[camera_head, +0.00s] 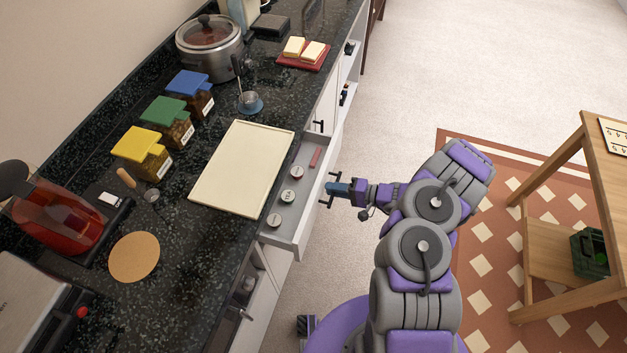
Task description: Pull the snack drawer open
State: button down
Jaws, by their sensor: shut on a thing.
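The snack drawer (285,235) stands partly open under the dark counter, its white front facing right. Inside it lie several small round items (288,196) and a red bar (315,157). My gripper (333,190) is shut on the dark handle (324,204) at the drawer's front. The arm reaches to it from the right. The back part of the drawer is hidden under the counter.
A cream tray (242,167) lies on the counter (190,235) above the drawer. A wooden table (570,150) is at right. Floor between is clear.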

jog(key=f+v, duration=0.2)
jog(key=v, duration=0.6)
jog(key=f+v, duration=0.2)
jog(key=v, duration=0.7)
jog(key=shift+s+d+f, duration=0.2)
jog(key=shift+s+d, duration=0.15)
jog(key=shift+d, duration=0.2)
jog(key=c, duration=1.3)
grip_release()
jog(key=shift+w, duration=0.1)
jog(key=shift+r, duration=0.1)
jog(key=p+v, duration=0.2)
jog(key=v, duration=1.5)
jog(key=shift+d, duration=0.25)
